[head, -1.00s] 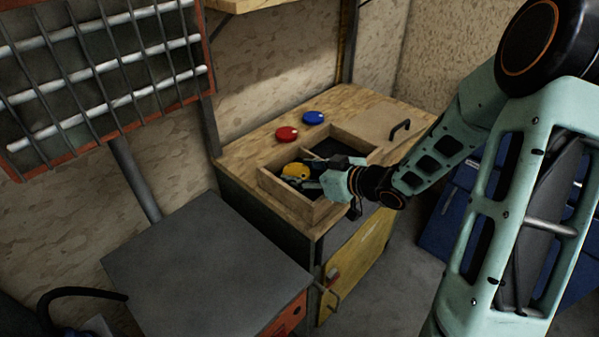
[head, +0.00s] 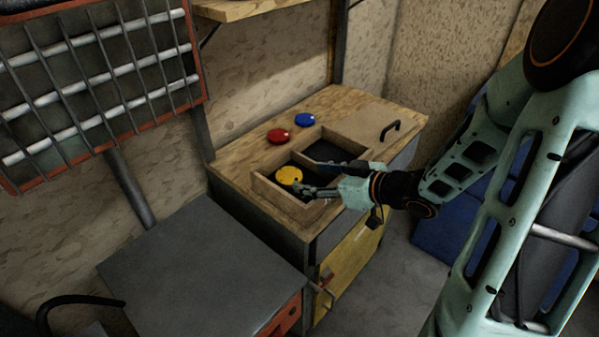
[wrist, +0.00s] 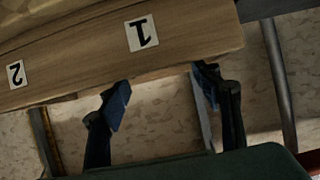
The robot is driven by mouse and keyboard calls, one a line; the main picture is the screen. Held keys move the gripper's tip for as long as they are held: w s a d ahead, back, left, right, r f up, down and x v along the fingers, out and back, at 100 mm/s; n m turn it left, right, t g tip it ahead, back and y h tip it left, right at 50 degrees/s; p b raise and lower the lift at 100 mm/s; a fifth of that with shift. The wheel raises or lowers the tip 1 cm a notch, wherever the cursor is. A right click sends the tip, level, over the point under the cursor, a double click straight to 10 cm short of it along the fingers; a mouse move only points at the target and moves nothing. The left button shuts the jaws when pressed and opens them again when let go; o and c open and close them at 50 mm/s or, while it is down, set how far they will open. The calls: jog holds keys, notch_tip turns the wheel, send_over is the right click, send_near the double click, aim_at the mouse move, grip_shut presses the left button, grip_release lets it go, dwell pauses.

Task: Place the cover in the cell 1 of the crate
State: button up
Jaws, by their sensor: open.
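The round yellow piece, which looks like the cover (head: 289,175), lies in the near cell of the wooden crate (head: 279,202), towards its left wall. My gripper (head: 308,176) is open just right of it, with its fingers spread above the crate and nothing between them. In the wrist view, my gripper (wrist: 162,92) shows both fingers apart beside the crate's wooden wall (wrist: 190,45). That wall carries upside-down labels, 1 (wrist: 141,33) and 2 (wrist: 15,74). The yellow piece is not in the wrist view. The labels cannot be read in the head view.
A red disc (head: 278,136) and a blue disc (head: 305,119) lie on the wooden top behind the crate. A dark cell (head: 314,147) and a panel with a black handle (head: 390,129) are further back. A grey-topped cabinet (head: 195,265) stands at front left.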

jog(key=shift+p+v, duration=0.35)
jog(key=shift+v, duration=2.05)
